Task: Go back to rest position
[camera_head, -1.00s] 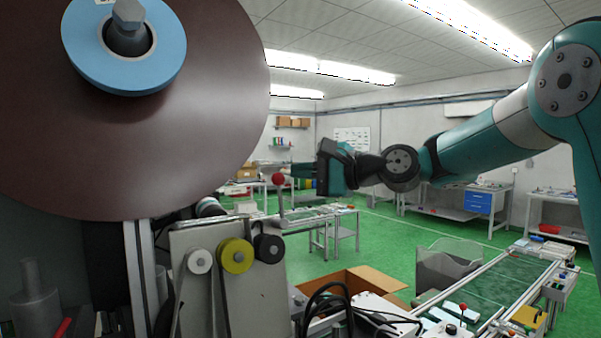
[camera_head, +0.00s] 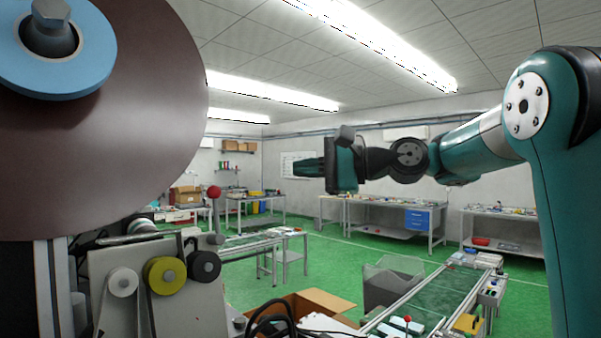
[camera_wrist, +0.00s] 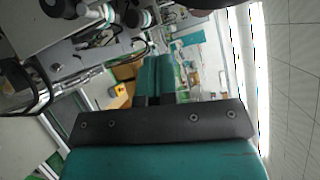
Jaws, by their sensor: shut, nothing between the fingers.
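My gripper (camera_head: 309,168) shows in the head view near the middle, at the end of my teal arm, which reaches in from the right. It points left and is held in the air, with no object at its fingertips. In the wrist view the two teal fingers (camera_wrist: 156,75) lie side by side against each other. The gripper is shut and empty. In the head view it is apart from the machine with the large brown disc (camera_head: 120,150), to its right.
A red-knobbed lever (camera_head: 214,192) and yellow roller (camera_head: 165,276) are on the machine at left. A cardboard box (camera_head: 325,303) and a conveyor (camera_head: 435,300) stand low in front. Workbenches (camera_head: 385,203) line the back wall. Green floor (camera_head: 335,260) lies open between.

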